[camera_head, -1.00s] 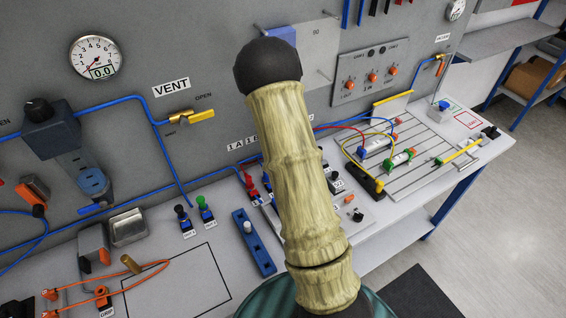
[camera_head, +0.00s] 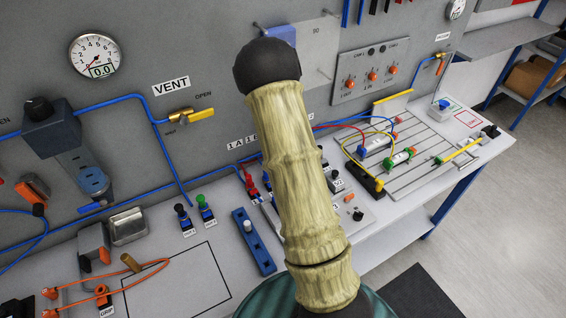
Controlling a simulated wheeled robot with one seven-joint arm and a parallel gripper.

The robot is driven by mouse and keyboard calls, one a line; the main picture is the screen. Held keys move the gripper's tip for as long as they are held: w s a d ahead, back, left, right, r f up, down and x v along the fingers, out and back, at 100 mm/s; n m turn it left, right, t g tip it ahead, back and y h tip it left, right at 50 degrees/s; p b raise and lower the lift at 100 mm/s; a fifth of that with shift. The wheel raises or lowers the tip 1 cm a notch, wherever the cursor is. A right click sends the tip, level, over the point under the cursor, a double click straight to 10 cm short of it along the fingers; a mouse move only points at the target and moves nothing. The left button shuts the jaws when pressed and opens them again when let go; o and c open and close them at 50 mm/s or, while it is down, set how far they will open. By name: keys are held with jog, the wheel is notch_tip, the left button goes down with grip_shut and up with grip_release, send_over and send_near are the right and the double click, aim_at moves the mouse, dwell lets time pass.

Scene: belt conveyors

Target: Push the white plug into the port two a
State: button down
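A small white plug (camera_head: 248,226) stands upright on a long blue block (camera_head: 252,242) on the bench, just left of my arm. A panel strip behind my arm carries the labels 1A and 1B (camera_head: 240,144). Red plugs (camera_head: 251,188) sit below these labels. A port marked two a cannot be made out; my arm covers the area right of those labels. My arm, beige with a dark rounded end, stands up through the middle of the view. My gripper is not in view, so its state and anything in it do not show.
A green plug (camera_head: 205,208) and a black plug (camera_head: 182,217) stand left of the blue block. A metal tray (camera_head: 127,228) and orange cable (camera_head: 140,272) lie farther left. A rail board (camera_head: 445,130) with coloured wires is at right. The outlined rectangle at front left is mostly clear.

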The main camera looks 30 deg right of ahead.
jog(key=shift+f, duration=0.1)
jog(key=c, duration=0.9)
grip_release()
notch_tip(320, 180, up, 7)
jog(key=p, duration=0.7)
dwell(0.3)
